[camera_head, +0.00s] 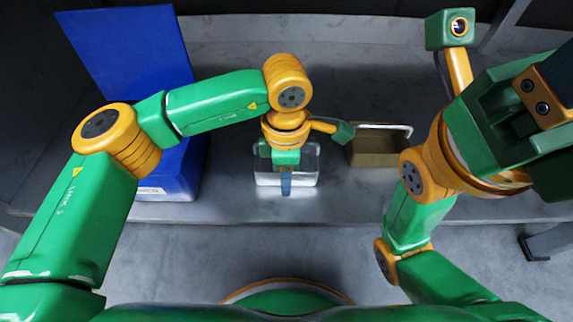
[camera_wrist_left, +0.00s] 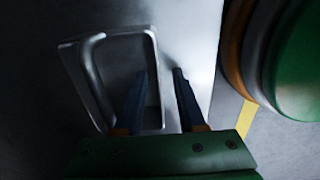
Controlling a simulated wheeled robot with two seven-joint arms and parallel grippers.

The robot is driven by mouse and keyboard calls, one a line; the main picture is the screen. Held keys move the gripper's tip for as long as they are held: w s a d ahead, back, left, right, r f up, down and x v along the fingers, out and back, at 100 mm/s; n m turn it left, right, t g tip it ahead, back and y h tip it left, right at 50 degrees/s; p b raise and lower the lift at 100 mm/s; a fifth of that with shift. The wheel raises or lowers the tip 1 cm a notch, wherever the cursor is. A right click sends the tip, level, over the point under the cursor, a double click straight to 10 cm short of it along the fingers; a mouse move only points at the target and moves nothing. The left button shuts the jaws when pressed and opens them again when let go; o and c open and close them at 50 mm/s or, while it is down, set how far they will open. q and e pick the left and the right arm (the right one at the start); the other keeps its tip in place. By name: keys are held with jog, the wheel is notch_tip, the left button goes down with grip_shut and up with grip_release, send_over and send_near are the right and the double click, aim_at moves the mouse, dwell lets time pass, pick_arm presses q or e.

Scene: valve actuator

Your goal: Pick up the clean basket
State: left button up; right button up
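A shiny silver basket (camera_head: 304,178), which looks like the clean one, stands at the front edge of the grey counter. A brownish basket (camera_head: 376,157) with a pale handle bar stands to its right. My left gripper (camera_head: 286,186) points down at the silver basket and hides part of it. In the left wrist view the gripper (camera_wrist_left: 160,85) is open, with one finger over the opening of the silver basket (camera_wrist_left: 88,90) and the other outside its rim. Contact cannot be told. My right gripper (camera_head: 530,110) is raised at the right; its fingers are unclear.
A blue bin (camera_head: 165,172) with a raised blue panel (camera_head: 130,50) stands on the left of the counter (camera_head: 345,207). The counter behind the baskets is clear. The floor shows in front of the counter edge.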

pick_arm(q)
jog(key=shift+r, duration=0.1)
grip_shut()
dwell(1.2)
